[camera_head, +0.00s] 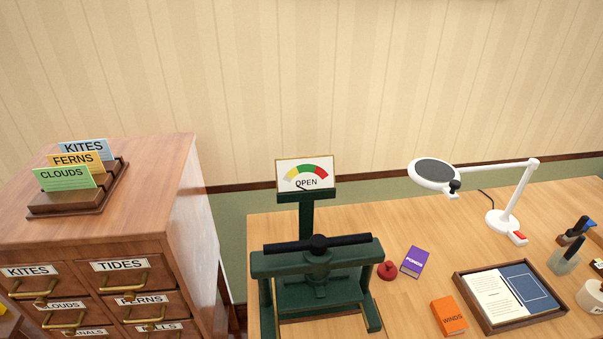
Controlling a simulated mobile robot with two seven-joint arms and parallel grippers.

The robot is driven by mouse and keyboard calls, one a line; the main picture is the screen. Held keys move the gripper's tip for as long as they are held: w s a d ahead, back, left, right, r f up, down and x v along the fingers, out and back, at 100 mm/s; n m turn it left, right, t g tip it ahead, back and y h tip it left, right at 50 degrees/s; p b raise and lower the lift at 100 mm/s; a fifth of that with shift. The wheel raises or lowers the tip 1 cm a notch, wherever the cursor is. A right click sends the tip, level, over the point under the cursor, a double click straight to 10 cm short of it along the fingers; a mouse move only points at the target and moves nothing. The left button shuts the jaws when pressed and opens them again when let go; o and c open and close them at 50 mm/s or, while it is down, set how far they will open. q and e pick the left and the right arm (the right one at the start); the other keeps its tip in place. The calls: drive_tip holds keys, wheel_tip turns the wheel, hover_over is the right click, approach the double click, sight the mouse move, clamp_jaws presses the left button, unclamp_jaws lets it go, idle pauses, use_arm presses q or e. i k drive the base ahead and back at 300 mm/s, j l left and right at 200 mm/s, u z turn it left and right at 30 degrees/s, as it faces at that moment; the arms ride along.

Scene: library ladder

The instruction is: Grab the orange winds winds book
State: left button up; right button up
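The orange book (448,316) lies flat on the wooden desk near the bottom of the head view, with the word WINDS on its cover. It lies just left of a dark wooden tray (461,288), and nothing covers it. Neither of my grippers shows in this view.
A green press (317,273) with an OPEN gauge sign stands left of the book. A purple book (415,262) and a red round object (387,270) lie behind it. A white lamp (505,220) stands at right. A drawer cabinet (180,190) is at left.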

sight(451, 322)
drive_tip(key=z, duration=1.2)
